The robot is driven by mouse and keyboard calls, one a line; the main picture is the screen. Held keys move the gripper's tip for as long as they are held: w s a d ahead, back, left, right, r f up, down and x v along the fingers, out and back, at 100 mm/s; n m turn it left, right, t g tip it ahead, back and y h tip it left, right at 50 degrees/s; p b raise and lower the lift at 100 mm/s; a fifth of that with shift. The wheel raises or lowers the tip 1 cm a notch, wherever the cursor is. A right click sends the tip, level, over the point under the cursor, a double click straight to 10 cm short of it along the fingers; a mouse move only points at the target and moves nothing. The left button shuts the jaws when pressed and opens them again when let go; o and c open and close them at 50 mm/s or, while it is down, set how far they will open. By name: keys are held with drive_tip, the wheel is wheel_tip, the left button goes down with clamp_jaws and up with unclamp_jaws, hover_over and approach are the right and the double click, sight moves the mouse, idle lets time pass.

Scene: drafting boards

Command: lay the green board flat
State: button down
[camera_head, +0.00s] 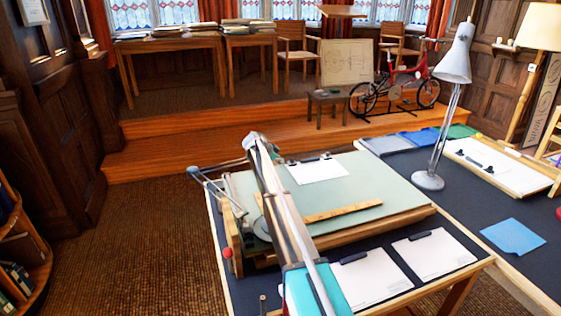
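The green board (375,185) is a pale green drafting board on a wooden base on the dark-topped table. It looks low and close to level; I cannot tell whether it is slightly tilted. A white sheet (318,170) is held on it by dark clips, and a wooden ruler (343,211) lies across it. A red knob (226,253) shows at the base's left side. A long pale arm-like part with teal sections crosses in front of the board's left part and hides some of it. I see no gripper fingers.
Two clipped white sheets (435,254) lie on the table in front of the board. A grey desk lamp (428,181) stands to the right, near a blue sheet (513,236) and a wooden-edged tray (497,170). Open carpet (140,245) lies to the left.

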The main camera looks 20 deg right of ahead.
wheel_tip(320, 180, up, 4)
drive_tip(key=p, duration=0.3)
drive_tip(key=shift+s+a+f, duration=0.1)
drive_tip(key=shift+s, duration=0.05)
drive_tip(key=w+p+v, duration=0.1)
drive_tip(key=p+v, duration=0.5)
drive_tip(key=v, duration=0.3)
drive_tip(key=shift+w+a, duration=0.25)
drive_tip(key=shift+a, duration=0.1)
drive_tip(key=s+a+n+y+p, duration=0.1)
drive_tip(key=s+a+n+y, duration=0.2)
drive_tip(key=s, duration=1.5)
drive_tip(key=s+a+f+n+g+y+p, duration=0.1)
drive_tip(key=s+a+n+y, duration=0.2)
drive_tip(key=s+n, duration=0.6)
drive_tip(key=s+a+f+n+g+y+p, duration=0.1)
drive_tip(key=s+a+n+y, duration=0.2)
drive_tip(key=s, duration=2.4)
drive_tip(key=a+n, duration=0.1)
drive_tip(key=n, duration=0.2)
drive_tip(key=shift+f+n+p, duration=0.25)
drive_tip(key=shift+n+p, duration=0.05)
drive_tip(key=shift+n, duration=0.1)
